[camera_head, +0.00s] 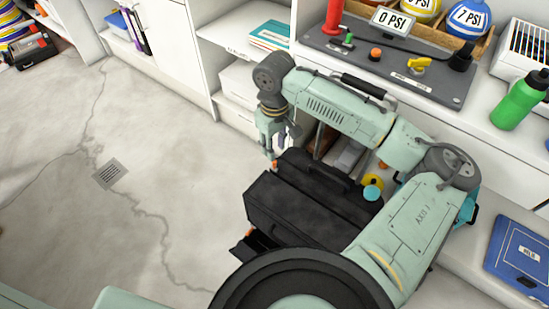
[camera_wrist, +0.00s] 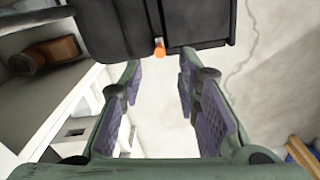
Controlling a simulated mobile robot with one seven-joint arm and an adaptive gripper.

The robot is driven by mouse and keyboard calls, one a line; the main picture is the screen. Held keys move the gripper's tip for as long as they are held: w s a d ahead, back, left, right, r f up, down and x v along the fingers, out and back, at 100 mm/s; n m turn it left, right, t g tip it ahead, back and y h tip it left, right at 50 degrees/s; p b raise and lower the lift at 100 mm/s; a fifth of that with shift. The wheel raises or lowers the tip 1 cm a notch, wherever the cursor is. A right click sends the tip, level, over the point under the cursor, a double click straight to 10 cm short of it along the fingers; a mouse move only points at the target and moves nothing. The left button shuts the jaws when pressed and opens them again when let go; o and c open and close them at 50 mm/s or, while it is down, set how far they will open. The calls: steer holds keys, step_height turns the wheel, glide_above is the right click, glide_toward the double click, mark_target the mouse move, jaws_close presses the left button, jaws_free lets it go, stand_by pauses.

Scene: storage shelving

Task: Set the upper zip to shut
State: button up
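A black bag (camera_head: 305,205) stands below my arm in the head view, and its dark side fills the top of the wrist view (camera_wrist: 200,25). A small orange zip pull (camera_wrist: 159,47) hangs at the bag's edge in the wrist view. An orange spot also shows by the fingertips in the head view. My gripper (camera_wrist: 160,65) is open, its two fingers apart, with the pull centred just beyond the tips. I see no grip on it. A second orange pull (camera_head: 249,231) shows lower at the bag's left end. The zip tracks are too small to make out.
White shelving (camera_head: 238,85) stands behind the bag. A grey tool board (camera_head: 440,85) and a green bottle (camera_head: 518,101) are on the counter at right. A yellow and a teal round item sit close right of the bag.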

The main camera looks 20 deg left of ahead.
mark_target(274, 168)
step_height(274, 168, down, 8)
steer(key=shift+f, duration=0.1)
stand_by(0.4)
jaws_close()
stand_by(0.7)
